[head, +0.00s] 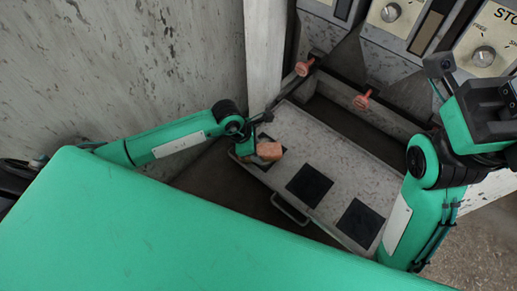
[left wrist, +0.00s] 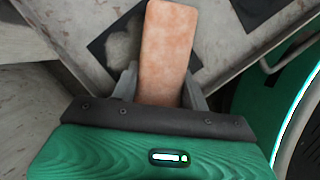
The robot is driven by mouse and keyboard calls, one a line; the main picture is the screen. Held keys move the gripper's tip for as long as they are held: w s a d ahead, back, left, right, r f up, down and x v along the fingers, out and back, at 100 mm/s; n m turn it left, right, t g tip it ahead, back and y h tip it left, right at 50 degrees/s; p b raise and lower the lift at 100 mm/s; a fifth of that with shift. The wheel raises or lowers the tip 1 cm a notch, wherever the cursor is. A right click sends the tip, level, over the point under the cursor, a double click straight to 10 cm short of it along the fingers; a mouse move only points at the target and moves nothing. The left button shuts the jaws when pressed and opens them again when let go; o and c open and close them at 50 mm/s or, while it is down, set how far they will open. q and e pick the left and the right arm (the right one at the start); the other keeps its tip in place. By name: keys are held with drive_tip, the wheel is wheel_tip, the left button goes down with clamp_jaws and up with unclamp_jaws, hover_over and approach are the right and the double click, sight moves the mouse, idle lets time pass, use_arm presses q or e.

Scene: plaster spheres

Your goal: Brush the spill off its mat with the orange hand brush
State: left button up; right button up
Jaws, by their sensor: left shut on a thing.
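My left gripper (head: 256,150) is shut on the orange hand brush (head: 269,151), a speckled orange block. In the left wrist view the brush (left wrist: 168,50) stands out between the two grey fingers. Beside it, to the left, a pale, grainy spill (left wrist: 124,45) lies on a dark square mat (left wrist: 103,47). The brush hides part of that mat, and I cannot tell whether it touches the spill. In the head view the brush and gripper hide most of this mat. My right gripper (head: 490,105) is at the right edge; its fingers are not clear.
The mat lies on a worn pale tray (head: 340,170) with a metal handle (head: 290,210) on its near side. Two bare dark mats (head: 309,186) (head: 359,222) lie to the right. Dispensers with knobs (head: 391,12) and orange-handled levers (head: 362,101) stand behind. A wall (head: 150,60) is at left.

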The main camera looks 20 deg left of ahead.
sight(269, 148)
use_arm(q)
drive_tip(key=shift+w+d+r, duration=0.1)
drive_tip(key=shift+w+d, duration=0.15)
drive_tip(key=shift+d, duration=0.25)
drive_tip(key=shift+w+d, duration=0.2)
drive_tip(key=shift+d, duration=0.25)
drive_tip(key=shift+w+d, duration=0.25)
drive_tip(key=shift+d, duration=0.3)
drive_tip(key=shift+w+d, duration=0.25)
drive_tip(key=shift+d, duration=0.3)
drive_tip(key=shift+s+a+r+p, duration=0.25)
drive_tip(key=shift+a+r+p, duration=0.15)
drive_tip(key=shift+a, duration=0.15)
drive_tip(key=shift+s+a+r+p, duration=0.25)
drive_tip(key=shift+a+p, duration=0.1)
drive_tip(key=shift+a, duration=0.15)
drive_tip(key=shift+s, duration=0.1)
drive_tip(key=shift+s+a, duration=0.15)
drive_tip(key=shift+s, duration=0.25)
drive_tip(key=shift+f, duration=0.1)
